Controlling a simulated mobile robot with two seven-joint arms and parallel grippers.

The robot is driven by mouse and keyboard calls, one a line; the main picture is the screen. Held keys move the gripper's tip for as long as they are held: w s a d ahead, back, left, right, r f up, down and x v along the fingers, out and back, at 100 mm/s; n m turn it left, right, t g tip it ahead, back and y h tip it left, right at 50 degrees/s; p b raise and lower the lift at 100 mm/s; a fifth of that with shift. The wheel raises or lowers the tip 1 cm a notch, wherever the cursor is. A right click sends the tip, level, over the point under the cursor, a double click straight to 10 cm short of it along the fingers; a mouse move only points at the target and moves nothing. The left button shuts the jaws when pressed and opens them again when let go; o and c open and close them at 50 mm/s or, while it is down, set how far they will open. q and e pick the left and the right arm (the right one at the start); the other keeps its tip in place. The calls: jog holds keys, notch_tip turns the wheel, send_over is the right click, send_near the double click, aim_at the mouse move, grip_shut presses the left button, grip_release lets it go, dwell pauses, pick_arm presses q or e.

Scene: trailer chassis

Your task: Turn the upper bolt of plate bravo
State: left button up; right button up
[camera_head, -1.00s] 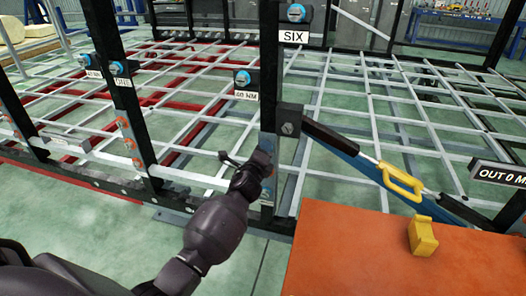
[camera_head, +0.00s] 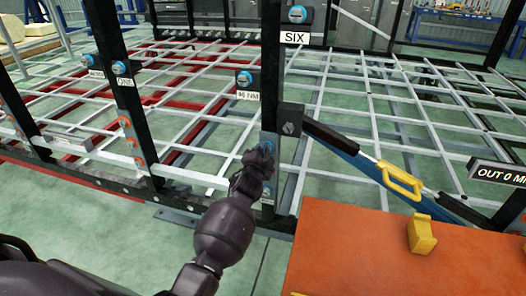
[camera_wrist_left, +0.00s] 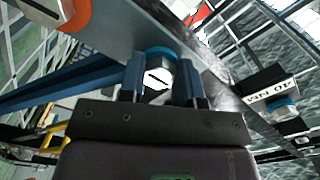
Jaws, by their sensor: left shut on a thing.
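A grey-blue plate (camera_head: 267,180) sits on the black post below the SIX sign. Its upper bolt (camera_head: 268,146) has a blue ring and shows just above my left gripper (camera_head: 262,160). In the left wrist view the bolt head (camera_wrist_left: 158,77) is white with a dark line across it, inside a blue collar. The two fingers of my left gripper (camera_wrist_left: 163,84) stand on either side of it, shut on it. A lower bolt (camera_head: 267,191) shows beneath the gripper. No name is readable on the plate. My right gripper is out of view.
An orange table (camera_head: 360,255) with a yellow block (camera_head: 421,234) stands at lower right. A strut with a yellow handle (camera_head: 401,181) slants from the post. Other blue knobs (camera_head: 121,67) with labels sit on posts to the left, and a 40 NM label (camera_wrist_left: 270,94) is near the gripper.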

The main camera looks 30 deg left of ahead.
pick_arm(q)
jog(key=n, duration=0.3)
jog(key=shift+w+r+n+p, duration=0.35)
jog(key=shift+r+n, duration=0.05)
jog(key=n, duration=0.3)
jog(key=shift+p, duration=0.4)
jog(key=shift+f+n, duration=0.1)
jog(key=shift+n, duration=1)
jog(key=shift+f+n+p, duration=0.1)
jog(key=shift+n+p, duration=0.2)
jog(key=shift+n, duration=0.1)
jog(key=shift+d, duration=0.1)
